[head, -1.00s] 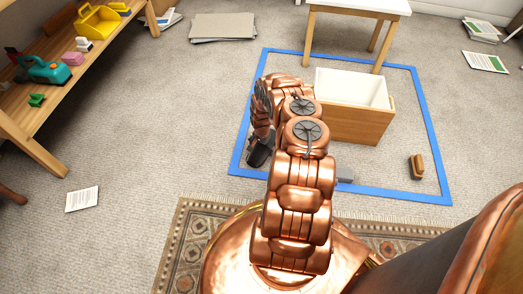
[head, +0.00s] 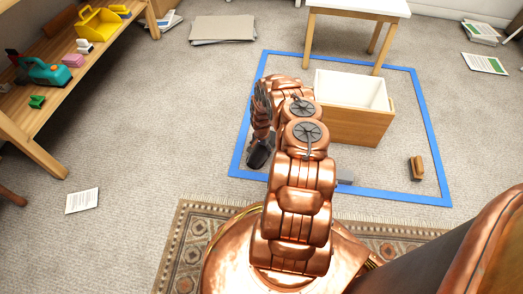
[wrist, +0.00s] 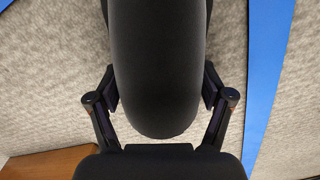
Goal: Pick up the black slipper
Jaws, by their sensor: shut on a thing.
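The black slipper (wrist: 155,70) fills the upper middle of the wrist view, its rounded end towards my gripper. My gripper (wrist: 160,92) has one finger on each side of it and is shut on it. In the head view the slipper (head: 260,153) shows as a dark shape below my wrist, inside the blue outline. My arm hides part of it there. I cannot tell whether it is clear of the carpet.
A blue tape outline (head: 433,140) surrounds a wooden box with a white inside (head: 357,125) and a small brown object (head: 417,168). A white table (head: 360,6) stands behind. A shelf (head: 30,118) with several items stands left. Carpet between shelf and tape is mostly clear.

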